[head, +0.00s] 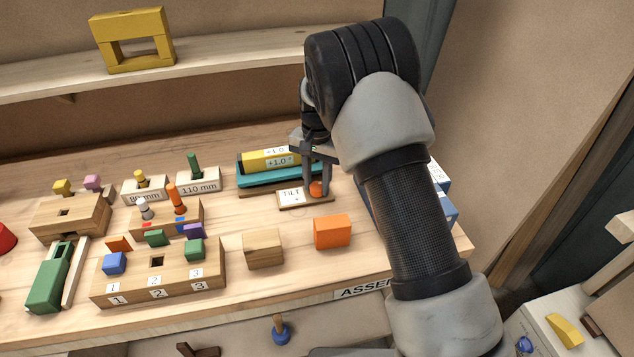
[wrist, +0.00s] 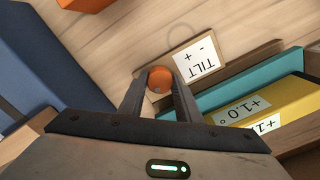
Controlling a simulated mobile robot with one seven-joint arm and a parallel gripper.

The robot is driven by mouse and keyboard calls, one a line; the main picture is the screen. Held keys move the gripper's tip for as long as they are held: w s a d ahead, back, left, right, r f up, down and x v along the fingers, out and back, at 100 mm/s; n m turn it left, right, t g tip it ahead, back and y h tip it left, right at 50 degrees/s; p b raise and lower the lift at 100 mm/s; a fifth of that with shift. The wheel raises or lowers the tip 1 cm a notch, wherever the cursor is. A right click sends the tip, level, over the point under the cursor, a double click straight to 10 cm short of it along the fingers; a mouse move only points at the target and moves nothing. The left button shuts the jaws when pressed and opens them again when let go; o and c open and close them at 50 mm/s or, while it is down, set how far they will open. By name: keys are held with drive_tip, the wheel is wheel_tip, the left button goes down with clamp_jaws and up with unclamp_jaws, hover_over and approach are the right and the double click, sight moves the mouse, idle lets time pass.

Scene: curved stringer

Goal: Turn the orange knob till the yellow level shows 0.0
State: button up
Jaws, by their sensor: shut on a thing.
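The orange knob (head: 317,188) sits on a small wooden base beside a white TILT label (head: 291,196); in the wrist view the knob (wrist: 160,78) is between my fingertips. My gripper (head: 317,182) points down and is shut on the knob, one finger on each side. The yellow level (head: 258,161) lies on a teal bar (head: 254,178) just behind and left of the knob. It reads +1.0°, and the wrist view also shows +1.0° on the yellow level (wrist: 270,104). The TILT label (wrist: 197,62) carries plus and minus signs.
A blue block (wrist: 40,55) stands close to my gripper on one side. An orange block (head: 332,231) and a wooden block (head: 263,249) lie in front. Peg blocks (head: 157,285) and a green tool (head: 50,280) fill the left. A shelf (head: 215,69) runs behind.

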sight(317, 185)
drive_tip(key=n, duration=0.4)
drive_tip(key=shift+n, duration=2.8)
drive_tip(key=o, duration=1.1)
drive_tip(key=shift+c, duration=0.2)
wheel_tip(317, 185, up, 18)
drive_tip(key=p, duration=0.1)
drive_tip(key=shift+f, duration=0.25)
